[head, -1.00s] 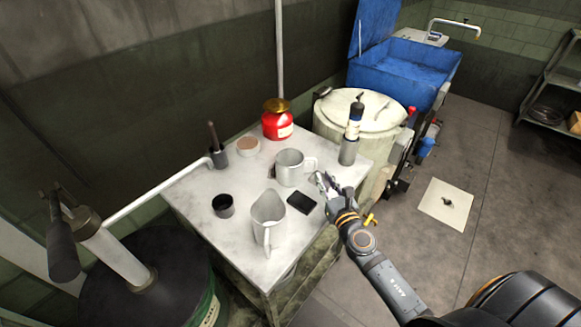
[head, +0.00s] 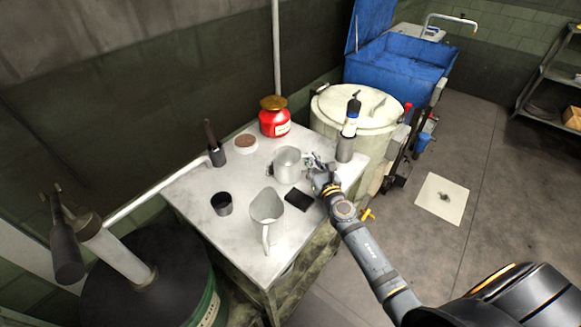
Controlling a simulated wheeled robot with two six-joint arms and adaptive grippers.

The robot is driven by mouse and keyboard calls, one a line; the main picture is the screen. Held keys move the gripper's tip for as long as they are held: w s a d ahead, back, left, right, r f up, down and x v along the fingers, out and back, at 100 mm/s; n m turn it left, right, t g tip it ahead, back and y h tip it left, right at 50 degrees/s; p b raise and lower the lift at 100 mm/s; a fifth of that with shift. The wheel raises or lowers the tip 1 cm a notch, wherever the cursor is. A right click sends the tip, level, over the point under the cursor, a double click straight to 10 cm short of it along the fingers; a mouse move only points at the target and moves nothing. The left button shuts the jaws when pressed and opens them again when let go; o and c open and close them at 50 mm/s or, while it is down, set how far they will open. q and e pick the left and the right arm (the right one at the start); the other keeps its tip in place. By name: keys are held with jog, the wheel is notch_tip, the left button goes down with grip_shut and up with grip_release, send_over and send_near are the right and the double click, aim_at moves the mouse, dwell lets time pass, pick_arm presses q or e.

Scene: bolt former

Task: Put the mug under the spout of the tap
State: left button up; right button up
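A grey metal mug (head: 287,165) stands upright on the pale worktable, its handle side towards my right gripper. My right gripper (head: 313,162) is at that handle. The fingers overlap the handle, and I cannot tell whether they are closed on it. A curved metal tap (head: 452,20) stands at the far top right, behind the blue tub and well away from the mug. A white pipe (head: 155,190) also runs from the drum pump at left, and its end is above the table's left part. My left gripper is not in view.
On the worktable (head: 190,200) are a grey jug (head: 267,213), a black cup (head: 221,203), a dark flat block (head: 298,200), a red jar (head: 274,117) and a bottle (head: 348,135). A pale drum (head: 345,105) and the blue tub (head: 400,70) stand behind. The right floor is mostly clear.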

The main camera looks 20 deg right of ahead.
grip_shut()
jog(key=shift+r, duration=0.1)
jog(key=shift+r+p, duration=0.25)
jog(key=shift+p, duration=0.05)
jog(key=r+p, duration=0.3)
jog(key=p, duration=0.1)
jog(key=shift+s+d+r, duration=0.1)
jog(key=shift+s+r, duration=0.1)
jog(key=shift+r, duration=0.2)
jog(key=s+d+r+p, duration=0.1)
jog(key=s+d+r, duration=0.1)
jog(key=s+r, duration=0.2)
jog(key=s+d+r+p, duration=0.1)
jog(key=s+r, duration=0.3)
jog(key=s, duration=0.4)
jog(key=shift+s+d+r, duration=0.25)
jog(key=shift+s+d, duration=0.1)
jog(key=shift+d, duration=0.4)
